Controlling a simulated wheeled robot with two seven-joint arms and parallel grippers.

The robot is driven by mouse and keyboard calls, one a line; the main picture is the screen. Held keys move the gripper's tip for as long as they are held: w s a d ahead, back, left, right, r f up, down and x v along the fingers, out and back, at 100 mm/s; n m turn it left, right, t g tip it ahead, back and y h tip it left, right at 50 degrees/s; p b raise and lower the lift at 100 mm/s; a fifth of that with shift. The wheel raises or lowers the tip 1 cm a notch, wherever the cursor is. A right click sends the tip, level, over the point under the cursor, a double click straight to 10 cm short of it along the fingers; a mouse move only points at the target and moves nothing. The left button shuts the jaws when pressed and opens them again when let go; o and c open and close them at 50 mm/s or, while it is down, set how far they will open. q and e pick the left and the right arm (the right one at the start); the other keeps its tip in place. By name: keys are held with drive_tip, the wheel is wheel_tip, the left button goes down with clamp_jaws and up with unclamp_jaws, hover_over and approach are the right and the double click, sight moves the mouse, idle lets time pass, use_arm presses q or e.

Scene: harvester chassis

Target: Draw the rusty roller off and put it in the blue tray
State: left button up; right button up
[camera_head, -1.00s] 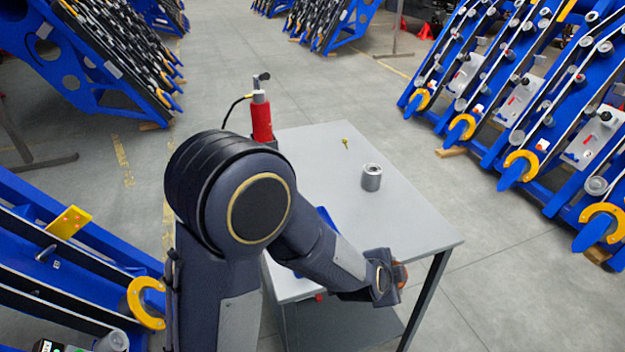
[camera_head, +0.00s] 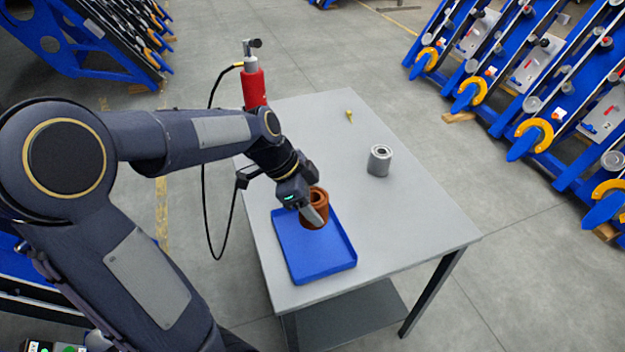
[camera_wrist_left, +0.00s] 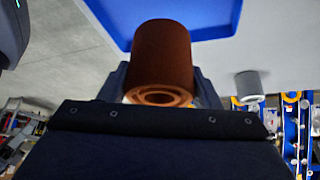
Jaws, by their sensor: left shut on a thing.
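The rusty roller (camera_head: 314,208) is a short brown cylinder with a hollow end. My left gripper (camera_head: 312,204) is shut on it, over the far part of the blue tray (camera_head: 318,262). In the left wrist view the roller (camera_wrist_left: 163,62) sits between the two fingers, its ringed end towards the camera, with the blue tray (camera_wrist_left: 215,18) behind it. I cannot tell whether the roller touches the tray floor. The tray lies on the grey table and holds nothing else that I can see. My right gripper is not in view.
A grey metal roller (camera_head: 380,160) stands on the table (camera_head: 420,215), right of the tray. A small brass piece (camera_head: 349,115) lies further back. A red tool (camera_head: 253,85) with a black hose stands at the table's far left edge. Blue chassis racks (camera_head: 560,90) stand right.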

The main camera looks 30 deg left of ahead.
use_arm(q)
wheel_tip(320, 180, down, 8)
drive_tip(key=b, duration=0.5)
drive_tip(key=shift+w+r, duration=0.1)
drive_tip(key=shift+r, duration=0.05)
drive_tip(key=shift+f+b, duration=0.4)
drive_tip(key=shift+b, duration=0.05)
drive_tip(key=o, duration=1.5)
drive_tip(key=shift+c, duration=0.2)
drive_tip(key=v, duration=0.7)
drive_tip(key=shift+a+r+p, duration=0.25)
drive_tip(key=shift+r+p, duration=0.05)
drive_tip(key=shift+p, duration=0.15)
